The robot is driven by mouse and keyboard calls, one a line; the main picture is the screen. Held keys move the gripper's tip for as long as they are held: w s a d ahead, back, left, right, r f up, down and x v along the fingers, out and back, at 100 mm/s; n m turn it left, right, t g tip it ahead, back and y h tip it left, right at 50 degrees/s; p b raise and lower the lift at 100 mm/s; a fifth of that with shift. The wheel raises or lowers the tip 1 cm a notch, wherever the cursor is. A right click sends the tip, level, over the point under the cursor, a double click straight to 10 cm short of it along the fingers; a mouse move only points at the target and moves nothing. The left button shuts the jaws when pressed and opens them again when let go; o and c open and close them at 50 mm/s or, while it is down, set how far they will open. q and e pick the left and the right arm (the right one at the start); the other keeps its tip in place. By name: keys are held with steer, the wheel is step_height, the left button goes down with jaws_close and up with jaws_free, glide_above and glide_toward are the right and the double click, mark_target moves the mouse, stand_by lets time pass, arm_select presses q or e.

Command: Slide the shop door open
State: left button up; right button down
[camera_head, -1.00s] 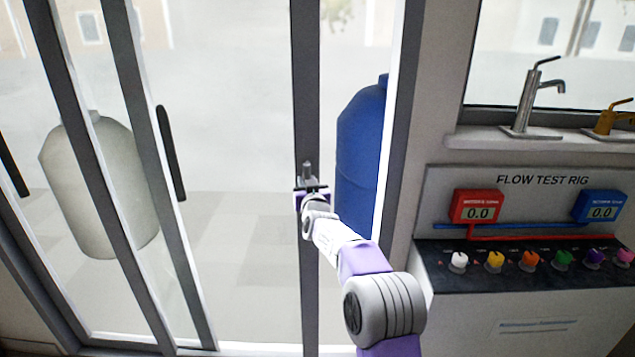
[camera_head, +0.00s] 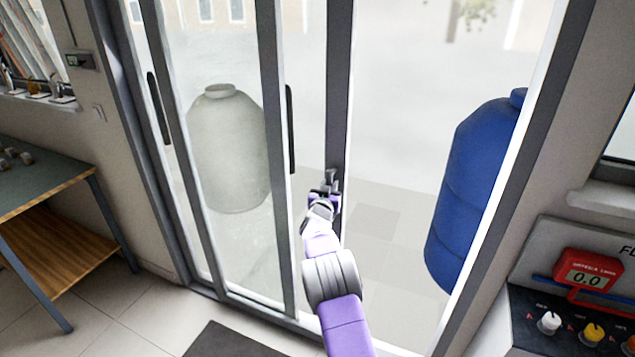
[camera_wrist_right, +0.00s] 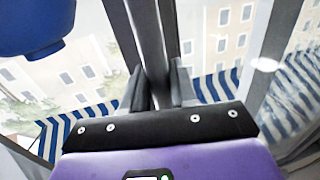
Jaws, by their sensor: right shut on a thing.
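The sliding shop door is a glass panel with a dark grey upright edge (camera_head: 339,80); it stands partly open, with a wide gap between this edge and the right jamb (camera_head: 548,150). My right gripper (camera_head: 331,184) is at that edge, about mid-height. In the right wrist view its two fingers (camera_wrist_right: 160,88) are shut on a dark upright bar (camera_wrist_right: 148,40), which looks like the door's handle; the exact grip is partly hidden. Another glass panel with a black handle (camera_head: 290,128) stands just left of the gripper. My left gripper is out of view.
A blue tank (camera_head: 474,190) stands outside beyond the gap, and a pale tank (camera_head: 228,150) behind the left glass. A workbench (camera_head: 50,185) is at left, the test rig (camera_head: 575,235) at right. A dark mat (camera_head: 232,342) lies on the floor.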

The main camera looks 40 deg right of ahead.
steer(key=shift+w+a+f, duration=0.15)
steer(key=shift+w+a, duration=0.25)
steer(key=shift+w, duration=0.35)
steer(key=c, duration=1)
jaws_free()
steer(key=shift+s+d, duration=0.1)
steer(key=shift+c, duration=0.2)
steer(key=v, duration=0.7)
steer(key=shift+s+a, duration=0.2)
steer(key=shift+a, duration=0.05)
